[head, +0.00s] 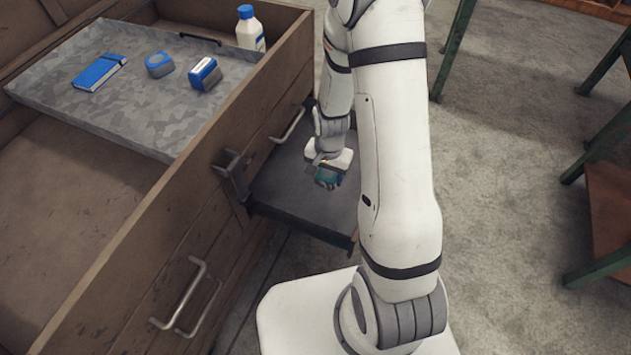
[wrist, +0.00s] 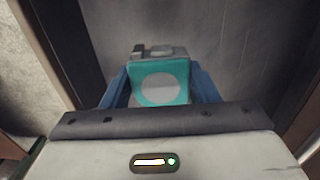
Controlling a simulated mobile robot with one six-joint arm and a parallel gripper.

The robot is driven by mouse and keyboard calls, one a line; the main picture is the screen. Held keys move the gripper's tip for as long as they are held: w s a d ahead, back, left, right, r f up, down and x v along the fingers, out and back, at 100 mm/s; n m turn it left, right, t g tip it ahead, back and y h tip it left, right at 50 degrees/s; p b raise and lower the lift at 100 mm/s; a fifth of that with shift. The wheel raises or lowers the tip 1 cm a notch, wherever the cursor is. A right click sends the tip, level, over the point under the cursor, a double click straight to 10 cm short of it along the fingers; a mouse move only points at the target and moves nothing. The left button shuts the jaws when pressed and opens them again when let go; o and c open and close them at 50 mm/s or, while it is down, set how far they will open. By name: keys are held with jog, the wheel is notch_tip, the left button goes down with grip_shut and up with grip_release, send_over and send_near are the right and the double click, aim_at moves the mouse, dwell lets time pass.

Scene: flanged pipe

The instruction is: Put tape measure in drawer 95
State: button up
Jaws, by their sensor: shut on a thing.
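The tape measure is a teal block with a pale grey round face, seen in the wrist view (wrist: 160,88) and small in the head view (head: 326,179). My gripper (wrist: 163,92) is shut on it, with a blue finger on each side. No drawer number is readable.
The wooden chest (head: 130,235) has a metal handle (head: 185,295) on its front. A grey tray (head: 125,115) on top holds a blue notebook (head: 98,73) and two small blue items (head: 204,73). A white bottle (head: 250,30) stands behind. Green-legged furniture (head: 608,190) stands right; open floor lies between.

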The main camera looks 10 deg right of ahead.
aim_at(326, 198)
notch_tip(326, 198, down, 9)
jog(key=b, duration=0.2)
jog(key=shift+b, duration=0.4)
jog(key=shift+f, duration=0.2)
jog(key=o, duration=1.2)
jog(key=shift+c, duration=0.2)
